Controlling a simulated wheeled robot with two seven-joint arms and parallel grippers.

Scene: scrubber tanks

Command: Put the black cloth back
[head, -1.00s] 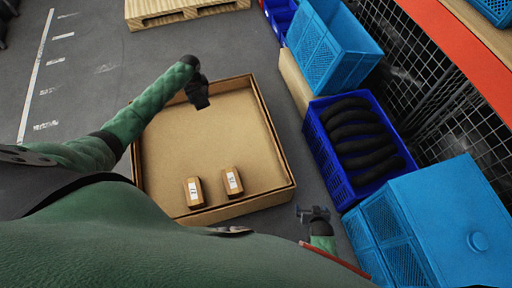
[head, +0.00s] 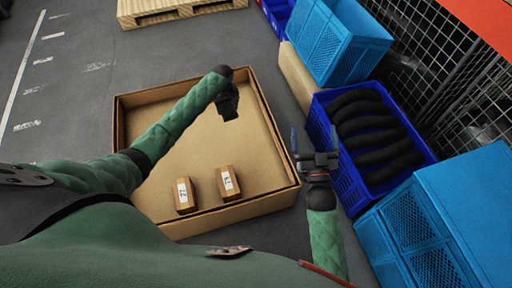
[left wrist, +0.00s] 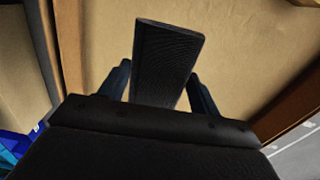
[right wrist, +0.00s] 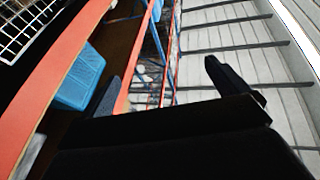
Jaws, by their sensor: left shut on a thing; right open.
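A black cloth with a fine ribbed surface (left wrist: 165,60) stands between the fingers of my left gripper (left wrist: 163,90) in the left wrist view, with the cardboard behind it. In the head view my left gripper (head: 229,104) is over the upper right part of the open cardboard box (head: 281,160). Its black fingers and the cloth are hard to tell apart there. My right gripper (head: 314,148) is open and empty, between the box and a dark blue crate (head: 347,183). Several long black rolls (head: 370,130) lie side by side in that crate.
Two brown blocks with white labels (head: 184,196) (head: 229,183) stand in the near part of the box. Light blue crates stand behind (head: 325,45) and in front (head: 455,215) of the dark blue crate. Wire mesh (head: 435,65) bounds the right side. Floor is clear at left.

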